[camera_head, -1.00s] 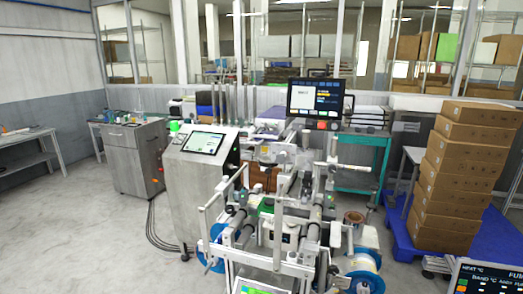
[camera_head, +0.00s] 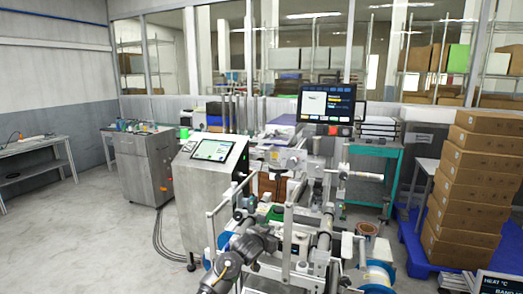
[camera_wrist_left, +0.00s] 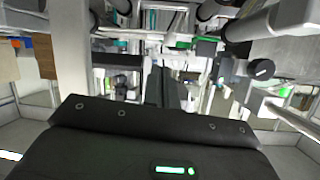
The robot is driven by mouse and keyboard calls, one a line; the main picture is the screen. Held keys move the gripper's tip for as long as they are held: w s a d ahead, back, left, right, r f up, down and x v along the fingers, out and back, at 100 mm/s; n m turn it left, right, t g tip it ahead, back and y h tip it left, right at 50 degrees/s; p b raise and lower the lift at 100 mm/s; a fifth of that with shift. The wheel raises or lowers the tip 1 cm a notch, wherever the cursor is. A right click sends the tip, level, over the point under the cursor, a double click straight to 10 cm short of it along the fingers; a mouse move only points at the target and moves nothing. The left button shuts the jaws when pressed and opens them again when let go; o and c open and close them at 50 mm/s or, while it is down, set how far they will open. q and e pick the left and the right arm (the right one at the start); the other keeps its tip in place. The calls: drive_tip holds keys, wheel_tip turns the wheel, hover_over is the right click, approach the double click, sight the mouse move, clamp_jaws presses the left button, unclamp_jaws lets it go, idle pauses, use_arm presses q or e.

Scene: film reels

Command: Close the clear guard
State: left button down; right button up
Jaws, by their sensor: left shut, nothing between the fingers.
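The machine (camera_head: 300,240) with white rails, rollers and reels stands at the lower middle of the head view. I cannot make out the clear guard's panel among its white bars (camera_head: 212,232). My left arm rises from the bottom edge, and my left gripper (camera_head: 272,241) is in front of the machine's left-middle part, partly lost among the rails. In the left wrist view the dark fingers (camera_wrist_left: 166,88) are together with nothing between them, pointing into the machine's bars and rollers. I cannot tell whether they touch anything. My right gripper is not in view.
A grey cabinet with a screen (camera_head: 212,150) stands left of the machine. A monitor (camera_head: 326,103) is behind it. Stacked cardboard boxes (camera_head: 468,180) are on a blue pallet (camera_head: 412,240) at right. Blue-rimmed reels (camera_head: 377,274) sit low on the machine. Floor at left is clear.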

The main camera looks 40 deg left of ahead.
use_arm(q)
drive_tip(key=w+a+r+n+t+y, duration=0.1)
drive_tip(key=a+r, duration=0.1)
drive_tip(key=r, duration=0.7)
drive_tip(key=w+a+r+t+y, duration=0.1)
drive_tip(key=a+r+t, duration=0.15)
drive_tip(key=r, duration=0.55)
wheel_tip(320, 180, up, 17)
drive_tip(key=n+t+y+p, duration=0.1)
drive_tip(key=n+t+p, duration=0.1)
drive_tip(key=p, duration=0.1)
hover_over(261, 145)
drive_tip(key=s+d, duration=0.3)
drive_tip(key=s, duration=0.1)
drive_tip(key=f+p, duration=0.1)
drive_tip(key=f, duration=0.2)
drive_tip(key=shift+d+f+p, duration=0.2)
drive_tip(key=shift+f+p, duration=0.2)
drive_tip(key=shift+f, duration=0.15)
